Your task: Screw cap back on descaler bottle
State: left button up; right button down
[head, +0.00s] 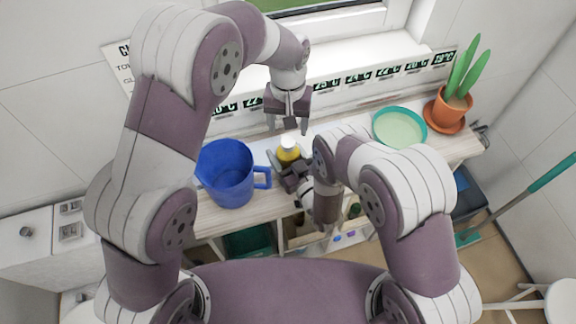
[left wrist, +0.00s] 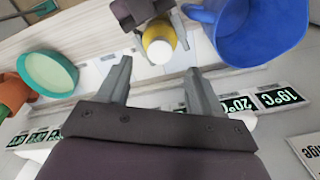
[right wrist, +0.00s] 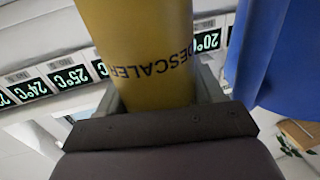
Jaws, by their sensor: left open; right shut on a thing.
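The yellow descaler bottle (head: 289,155) stands upright on the counter, with a round white top (head: 288,143) that looks like its cap. I cannot tell whether the cap is threaded tight. My right gripper (head: 291,166) is shut around the bottle's body from the front. The bottle fills the middle of the right wrist view (right wrist: 140,45), its DESCALER lettering upside down. My left gripper (head: 291,127) is open and empty, pointing down above and slightly behind the bottle. In the left wrist view the white top (left wrist: 160,51) lies just beyond the open fingers (left wrist: 157,75).
A blue pitcher (head: 225,175) stands close left of the bottle, its handle toward it. A green-rimmed bowl (head: 400,127) and a potted plant (head: 449,106) stand to the right. Temperature strips line the wall behind. Open compartments lie below the counter's front edge.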

pick_arm(q)
jog(key=shift+r, duration=0.85)
pick_arm(e)
jog(key=shift+c, duration=0.3)
grip_release()
pick_arm(q)
jog(key=shift+f, duration=0.1)
jog(key=shift+f, duration=0.1)
pick_arm(e)
jog(key=shift+s+d+f, duration=0.1)
jog(key=shift+s+d, duration=0.1)
jog(key=shift+s, duration=0.15)
pick_arm(q)
notch_tip(320, 180, down, 3)
jog(key=b, duration=0.3)
pick_arm(e)
jog(key=v, duration=1.2)
